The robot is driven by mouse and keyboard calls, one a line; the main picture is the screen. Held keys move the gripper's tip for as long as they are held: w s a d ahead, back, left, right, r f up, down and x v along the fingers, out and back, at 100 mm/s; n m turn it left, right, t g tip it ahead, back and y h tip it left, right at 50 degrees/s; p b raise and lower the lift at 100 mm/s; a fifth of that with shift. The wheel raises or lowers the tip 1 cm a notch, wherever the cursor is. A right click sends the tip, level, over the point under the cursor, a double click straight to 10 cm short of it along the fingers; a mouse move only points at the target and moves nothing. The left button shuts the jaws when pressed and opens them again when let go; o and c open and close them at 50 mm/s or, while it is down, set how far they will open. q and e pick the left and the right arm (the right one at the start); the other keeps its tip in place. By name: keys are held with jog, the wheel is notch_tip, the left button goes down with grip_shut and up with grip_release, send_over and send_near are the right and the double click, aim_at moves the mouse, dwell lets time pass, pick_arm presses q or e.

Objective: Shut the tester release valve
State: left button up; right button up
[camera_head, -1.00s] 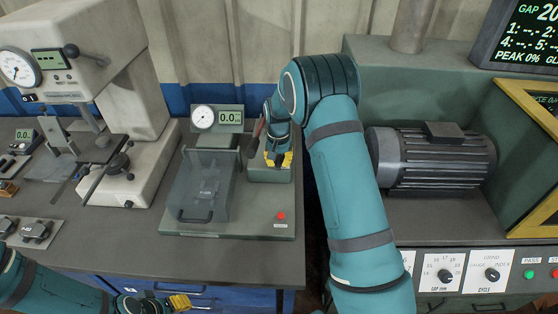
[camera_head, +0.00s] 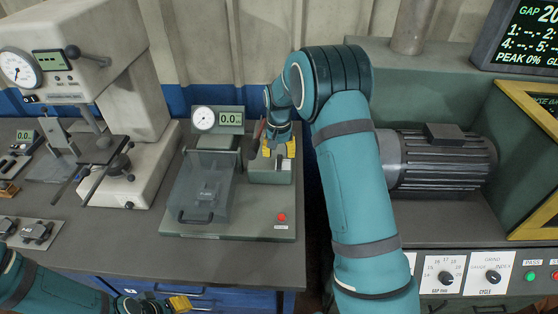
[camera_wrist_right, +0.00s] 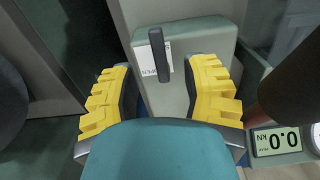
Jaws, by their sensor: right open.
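The tester (camera_head: 228,226) stands on the bench, with a gauge and a display reading 0.0. Its grey-green valve block (camera_head: 270,176) is at its right side; it also shows in the right wrist view (camera_wrist_right: 205,40). The release valve's dark lever (camera_wrist_right: 159,57) lies along the block's face, partly over a white label whose visible letters end in "PEN". My right gripper (camera_head: 278,149) is open above the block. In the right wrist view its yellow fingers (camera_wrist_right: 161,90) stand on both sides of the lever, apart from it. My left gripper (camera_head: 168,304) is low at the bottom edge, partly cut off.
A clear guard box (camera_head: 203,190) and a red button (camera_head: 282,217) are on the tester. A dark reddish handle (camera_wrist_right: 290,92) is close beside my right gripper. A pale press (camera_head: 130,110) stands left and a motor (camera_head: 440,160) right. Bench front is clear.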

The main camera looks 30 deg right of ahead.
aim_at(279, 163)
notch_tip(279, 163, up, 8)
jog(key=shift+f, duration=0.25)
dwell(0.5)
